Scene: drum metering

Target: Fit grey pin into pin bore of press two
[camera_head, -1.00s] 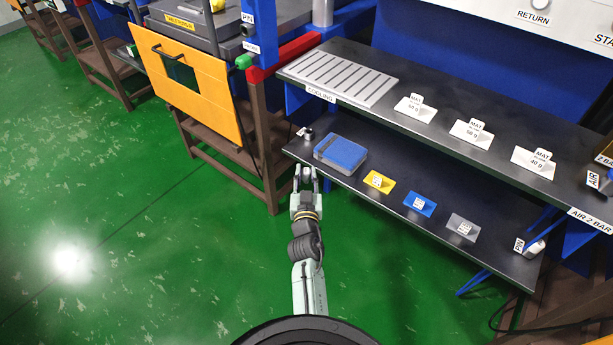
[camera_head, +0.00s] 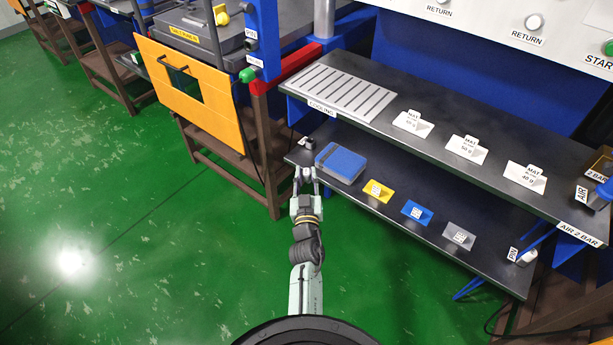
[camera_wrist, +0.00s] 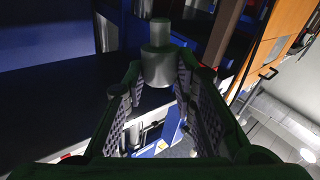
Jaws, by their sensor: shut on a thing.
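My gripper (camera_head: 306,171) is in front of the lower shelf's left end, over the green floor. Its fingers are shut on a grey stepped pin, a wide cylinder with a narrower end. The pin (camera_wrist: 158,62) stands out between the fingertips in the wrist view, narrow end away from the palm. In the head view a PIN label (camera_head: 513,254) is by a pale round part at the right end of the lower shelf. A blue post (camera_head: 262,40) at the upper left carries dark round fittings. I cannot tell which press is two, and no open bore is clearly visible.
The lower shelf (camera_head: 350,195) holds a blue box (camera_head: 340,163) and yellow, blue and grey tags. The upper shelf (camera_head: 440,125) has a slotted cooling plate (camera_head: 342,88) and white MAT cards. An orange guard panel (camera_head: 183,75) hangs at left. Floor at left is clear.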

